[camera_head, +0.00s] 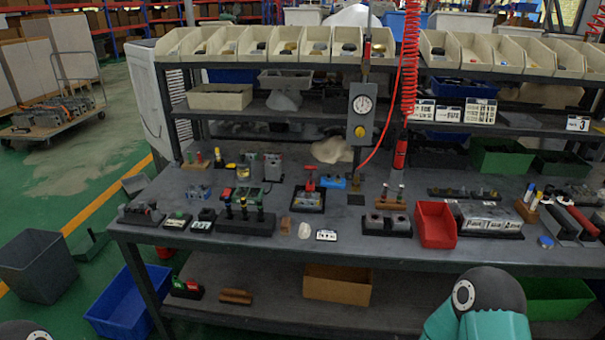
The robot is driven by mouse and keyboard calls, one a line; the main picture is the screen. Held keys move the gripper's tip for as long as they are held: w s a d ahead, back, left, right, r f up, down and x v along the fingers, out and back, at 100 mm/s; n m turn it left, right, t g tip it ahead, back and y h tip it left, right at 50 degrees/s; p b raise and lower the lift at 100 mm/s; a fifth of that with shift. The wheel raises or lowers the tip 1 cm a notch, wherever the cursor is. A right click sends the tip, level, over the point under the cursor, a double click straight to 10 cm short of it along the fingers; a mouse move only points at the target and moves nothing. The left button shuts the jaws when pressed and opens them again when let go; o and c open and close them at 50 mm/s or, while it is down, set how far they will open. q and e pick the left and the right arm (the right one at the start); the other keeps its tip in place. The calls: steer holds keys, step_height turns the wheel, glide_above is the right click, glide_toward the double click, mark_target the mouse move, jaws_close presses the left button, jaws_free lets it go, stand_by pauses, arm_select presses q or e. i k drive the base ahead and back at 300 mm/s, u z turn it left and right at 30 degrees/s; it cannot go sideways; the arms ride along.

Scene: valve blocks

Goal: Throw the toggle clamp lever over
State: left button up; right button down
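What looks like the toggle clamp (309,193) stands near the middle of the workbench (330,240), on a small dark base plate. A red lever shows upright at its back, with grey and yellow parts in front of it. It is small in this view, so the exact lever angle is hard to tell. Neither gripper is in view. Only a teal and dark part of my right arm shows at the bottom right, and a small part of mine at the bottom left corner. Nothing of mine touches the clamp.
A black block with upright levers (246,222) stands left of the clamp. A blue block (332,181) lies close behind it. A red bin (435,224) stands to the right.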

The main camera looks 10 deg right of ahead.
mark_target(309, 168)
steer(key=z, duration=0.05)
steer(key=i, duration=1)
steer(key=u, duration=0.05)
